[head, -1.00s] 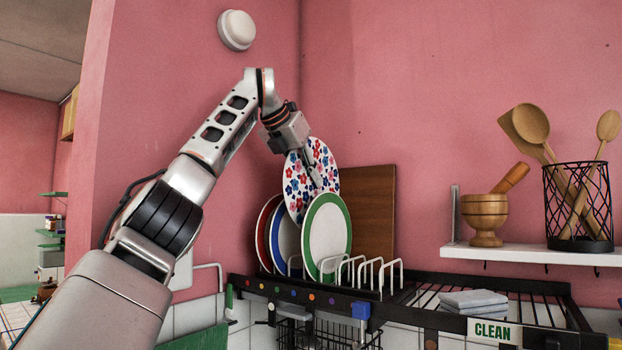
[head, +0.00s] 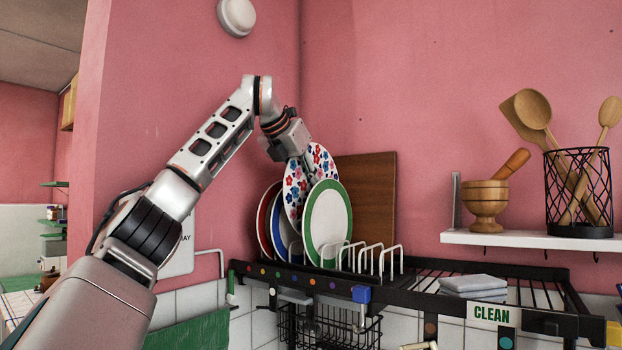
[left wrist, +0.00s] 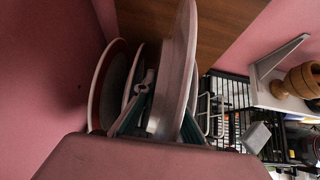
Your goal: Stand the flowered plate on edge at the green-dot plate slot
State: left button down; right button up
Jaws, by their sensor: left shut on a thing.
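The flowered plate (head: 293,190), white with red and blue flowers, is upright on edge in the head view. My left gripper (head: 306,168) points down at its upper part and is shut on it. The plate is between a blue-rimmed plate (head: 277,231) on the left and a green-rimmed plate (head: 327,222), which hides its lower part. I cannot tell whether its bottom edge touches the rack. In the left wrist view, the held plate (left wrist: 176,65) shows nearly edge-on. My right gripper is out of view.
A red-rimmed plate (head: 264,222) stands at the rack's left end. Empty white wire dividers (head: 389,260) are right of the green-rimmed plate. A brown board (head: 372,200) leans behind. Folded cloths (head: 473,284) lie farther right, below a shelf with a mortar (head: 486,204).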

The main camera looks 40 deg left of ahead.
pick_arm(q)
jog(key=shift+f, duration=0.45)
jog(key=shift+f+b, duration=0.55)
jog(key=shift+b, duration=0.1)
jog(key=shift+f, duration=0.3)
jog(key=shift+f+b, duration=0.9)
jog(key=shift+f, duration=0.6)
jog(key=shift+b, duration=0.3)
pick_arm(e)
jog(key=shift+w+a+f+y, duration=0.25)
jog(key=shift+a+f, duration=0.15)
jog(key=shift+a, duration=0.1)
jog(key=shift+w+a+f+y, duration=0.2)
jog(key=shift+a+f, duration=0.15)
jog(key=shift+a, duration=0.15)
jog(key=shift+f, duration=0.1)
pick_arm(q)
jog(key=shift+f, duration=0.35)
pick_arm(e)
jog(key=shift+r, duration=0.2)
